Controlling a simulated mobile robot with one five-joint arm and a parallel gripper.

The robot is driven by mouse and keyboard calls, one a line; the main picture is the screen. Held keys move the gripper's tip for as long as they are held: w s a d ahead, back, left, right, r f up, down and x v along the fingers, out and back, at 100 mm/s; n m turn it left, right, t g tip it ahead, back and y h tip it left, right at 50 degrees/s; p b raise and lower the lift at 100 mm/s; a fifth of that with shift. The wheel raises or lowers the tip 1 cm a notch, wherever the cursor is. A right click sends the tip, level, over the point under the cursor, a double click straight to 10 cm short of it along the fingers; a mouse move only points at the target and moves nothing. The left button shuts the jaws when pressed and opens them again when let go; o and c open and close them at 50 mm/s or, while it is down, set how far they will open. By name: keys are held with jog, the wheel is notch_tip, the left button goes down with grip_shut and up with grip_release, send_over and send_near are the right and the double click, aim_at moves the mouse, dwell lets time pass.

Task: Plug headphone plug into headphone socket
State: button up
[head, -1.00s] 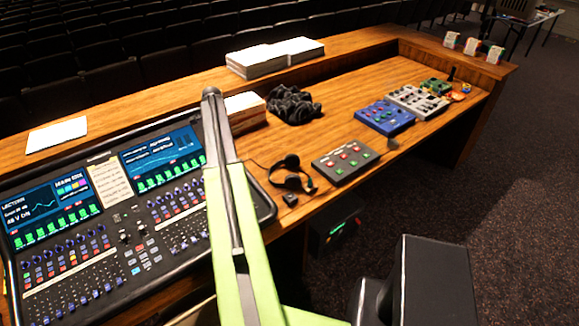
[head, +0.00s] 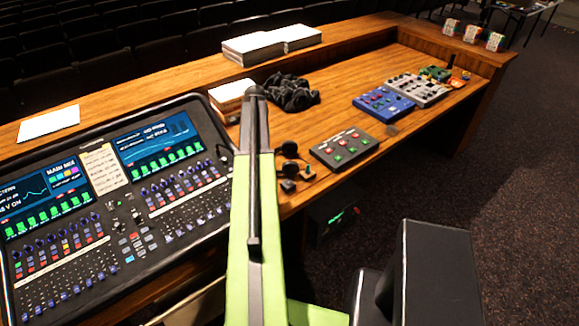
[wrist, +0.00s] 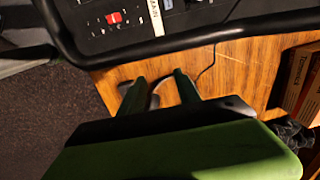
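Black headphones (head: 290,151) lie on the wooden desk right of the mixing console (head: 120,215), partly hidden behind my arm in the head view. A small dark block (head: 288,187) sits near them at the desk's front edge. In the wrist view my gripper (wrist: 158,85) has its two fingers apart, over the wood beside the console's edge (wrist: 200,36). A dark curved piece (wrist: 153,101) shows between the fingers; I cannot tell if they touch it. A thin black cable (wrist: 212,58) runs from there toward the console. I cannot make out the headphone plug or socket.
A grey button box (head: 344,147), a blue box (head: 384,103) and a grey knob box (head: 417,90) stand to the right. A crumpled black heap (head: 291,93) and book stacks (head: 262,48) lie behind. Bare wood lies between the heap and the button box.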

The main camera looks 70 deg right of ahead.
jog(key=s+f+b, duration=0.4)
jog(key=s+f, duration=0.1)
jog(key=s, duration=0.8)
jog(key=shift+s, duration=0.2)
